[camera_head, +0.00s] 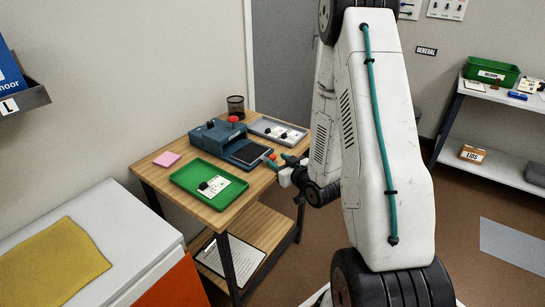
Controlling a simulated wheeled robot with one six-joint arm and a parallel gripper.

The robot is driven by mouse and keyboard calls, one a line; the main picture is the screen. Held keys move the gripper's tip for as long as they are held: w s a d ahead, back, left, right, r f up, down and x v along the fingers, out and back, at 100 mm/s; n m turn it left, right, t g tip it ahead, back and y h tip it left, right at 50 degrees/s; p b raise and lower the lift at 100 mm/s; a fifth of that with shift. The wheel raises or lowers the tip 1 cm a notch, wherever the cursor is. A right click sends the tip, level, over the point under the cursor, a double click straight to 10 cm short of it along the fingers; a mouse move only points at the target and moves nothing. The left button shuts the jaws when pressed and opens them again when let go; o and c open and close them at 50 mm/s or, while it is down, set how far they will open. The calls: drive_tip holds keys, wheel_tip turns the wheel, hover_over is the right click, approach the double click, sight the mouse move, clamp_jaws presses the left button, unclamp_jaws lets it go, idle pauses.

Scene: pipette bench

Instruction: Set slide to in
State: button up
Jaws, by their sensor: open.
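A blue device (212,137) with a red knob (233,119) on top stands on the wooden bench. Its slide, a blue plate with a dark top (251,153), sticks out at the device's front right. My gripper (275,161) is at the outer end of the slide, with teal fingers apart. A small red part shows by the fingers; whether they touch it or the slide I cannot tell.
A green tray (181,180) with a white card sits in front of the device. A grey tray (262,126) and a dark mesh cup (235,100) stand behind it. A pink pad (167,159) lies at left. A white cabinet (140,240) stands at the lower left.

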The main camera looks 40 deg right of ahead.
sight(275, 157)
drive_tip(key=shift+m+t, duration=0.5)
drive_tip(key=shift+t, duration=0.4)
drive_tip(key=shift+w+d+f, duration=0.2)
drive_tip(key=shift+w+f, duration=0.05)
drive_tip(key=shift+w, duration=0.65)
drive_tip(key=shift+w+d+f, duration=0.15)
drive_tip(key=shift+w+f, duration=0.1)
drive_tip(key=shift+w, duration=0.65)
drive_tip(key=shift+w+d+f, duration=0.2)
drive_tip(key=shift+w+f, duration=0.05)
drive_tip(key=shift+w, duration=0.65)
